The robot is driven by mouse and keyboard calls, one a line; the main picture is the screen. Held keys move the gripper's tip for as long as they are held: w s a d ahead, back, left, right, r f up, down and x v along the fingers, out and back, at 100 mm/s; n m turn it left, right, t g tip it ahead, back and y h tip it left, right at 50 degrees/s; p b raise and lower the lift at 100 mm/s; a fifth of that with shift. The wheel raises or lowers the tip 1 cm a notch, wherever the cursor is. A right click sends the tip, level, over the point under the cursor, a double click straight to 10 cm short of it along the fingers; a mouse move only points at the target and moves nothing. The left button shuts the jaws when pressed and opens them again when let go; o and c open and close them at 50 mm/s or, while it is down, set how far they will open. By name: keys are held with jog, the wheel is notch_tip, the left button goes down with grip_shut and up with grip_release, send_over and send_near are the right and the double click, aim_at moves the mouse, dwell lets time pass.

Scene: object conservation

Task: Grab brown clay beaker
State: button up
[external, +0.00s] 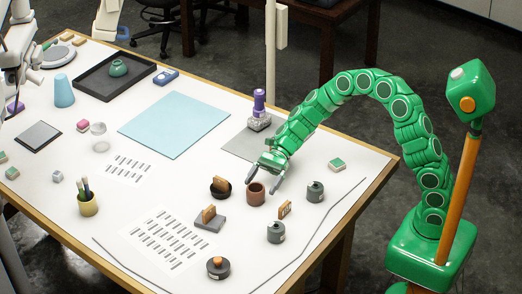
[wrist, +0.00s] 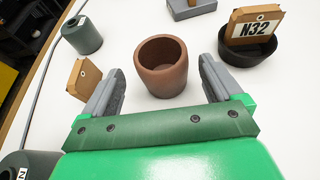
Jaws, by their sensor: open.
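The brown clay beaker (external: 256,194) stands upright on the white table, near its front right part. In the wrist view the beaker (wrist: 162,68) is empty and sits just ahead of and between my two fingertips. My gripper (external: 266,178) is green with grey fingers, and it is open. In the wrist view my gripper (wrist: 160,82) has one finger on each side of the beaker's near part, with gaps on both sides. I see no contact with the beaker.
A black dish with a wooden tag (wrist: 248,45) stands to the right in the wrist view. A small wooden tag (wrist: 83,82) is close outside the left finger. A grey-green weight (wrist: 82,34) stands beyond it. A grey block with a tag (external: 209,220) is nearby.

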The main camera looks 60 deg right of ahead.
aim_at(260, 184)
jog(key=x, duration=0.4)
jog(key=shift+w+a+r, duration=0.1)
jog(key=shift+c, duration=0.2)
jog(key=c, duration=1.1)
jog(key=shift+r, duration=0.15)
